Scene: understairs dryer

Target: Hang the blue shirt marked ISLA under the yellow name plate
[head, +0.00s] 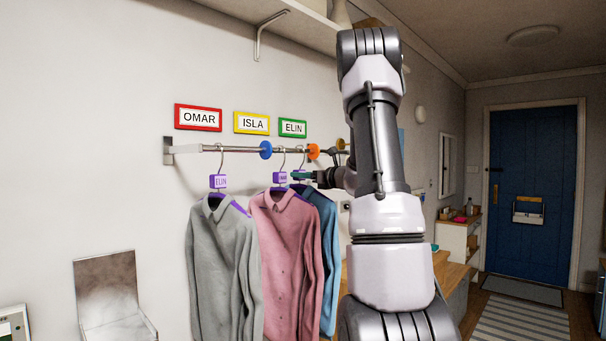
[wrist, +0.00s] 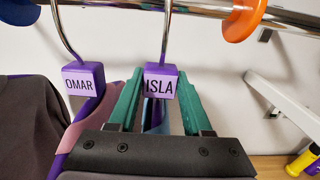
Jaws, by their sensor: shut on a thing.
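The blue shirt (head: 327,235) hangs behind the pink shirt, partly hidden by it. Its purple ISLA tag (wrist: 160,82) sits between the green fingers of my gripper (wrist: 158,105), which is shut on the hanger there. Its hook rises to the rail between the blue and orange discs; whether it bears on the rail I cannot tell. In the head view my gripper (head: 300,176) is just right of the pink shirt's tag. The yellow ISLA name plate (head: 251,123) is on the wall above the rail, between the red OMAR plate (head: 198,117) and green ELIN plate (head: 292,128).
The rail (head: 236,149) carries a blue disc (head: 265,150) and an orange disc (head: 313,151). The grey shirt (head: 220,260) tagged ELIN hangs left of the blue disc. The pink shirt (head: 284,240), tagged OMAR (wrist: 82,82), hangs close beside the blue one.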

